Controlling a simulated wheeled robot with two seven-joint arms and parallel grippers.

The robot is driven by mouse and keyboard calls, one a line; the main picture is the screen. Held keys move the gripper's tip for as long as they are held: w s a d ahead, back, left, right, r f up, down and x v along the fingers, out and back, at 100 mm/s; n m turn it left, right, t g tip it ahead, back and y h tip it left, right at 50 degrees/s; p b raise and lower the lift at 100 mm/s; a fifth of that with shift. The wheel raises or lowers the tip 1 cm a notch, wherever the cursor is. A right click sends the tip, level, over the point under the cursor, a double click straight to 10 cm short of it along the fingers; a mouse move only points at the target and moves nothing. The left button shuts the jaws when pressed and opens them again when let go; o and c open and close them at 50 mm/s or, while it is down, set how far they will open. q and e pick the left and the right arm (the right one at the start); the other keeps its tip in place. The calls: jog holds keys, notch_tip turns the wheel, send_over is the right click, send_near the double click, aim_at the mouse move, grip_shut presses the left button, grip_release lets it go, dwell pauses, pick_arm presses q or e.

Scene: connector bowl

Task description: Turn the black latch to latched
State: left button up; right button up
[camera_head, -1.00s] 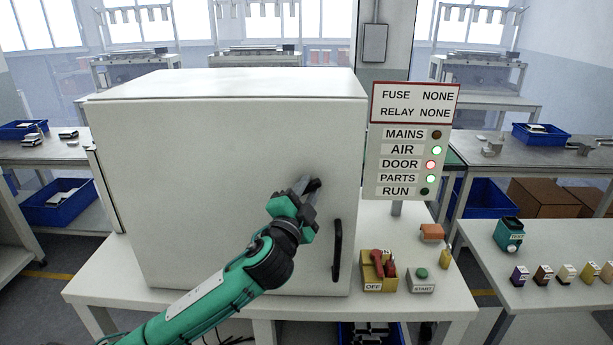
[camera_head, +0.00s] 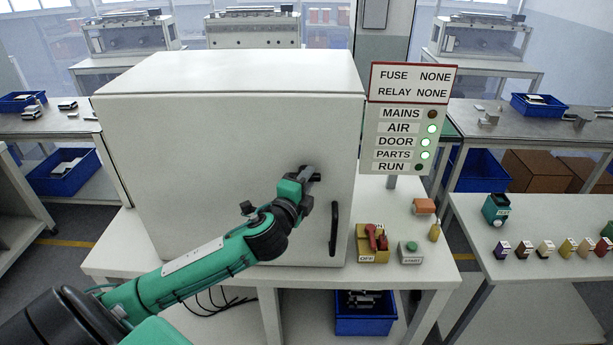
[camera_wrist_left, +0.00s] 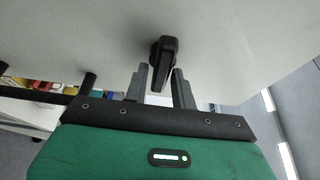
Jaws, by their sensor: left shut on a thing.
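The black latch (camera_head: 315,177) is on the upper right of the white cabinet door (camera_head: 200,180), which looks closed. My left gripper (camera_head: 305,178) is at the latch, shut on it, and partly hides it in the head view. The visible end of the latch points to the right there. In the left wrist view the latch (camera_wrist_left: 163,58) sits between the two grey fingers of the left gripper (camera_wrist_left: 160,88). On the sign panel, the DOOR lamp (camera_head: 425,142) is green. My right gripper is not in view.
A black door handle (camera_head: 334,229) stands upright just below and right of the latch. A red switch on a yellow box (camera_head: 372,243) and a green START button (camera_head: 410,252) are on the table to the right. Blue bins stand around.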

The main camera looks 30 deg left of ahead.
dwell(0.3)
pick_arm(q)
jog(key=o, duration=0.8)
jog(key=shift+s+d, duration=0.35)
jog(key=shift+s, duration=1.9)
jog(key=shift+s+d, duration=0.3)
jog(key=shift+s, duration=2)
jog(key=shift+s+d, duration=0.35)
jog(key=shift+s, duration=1.9)
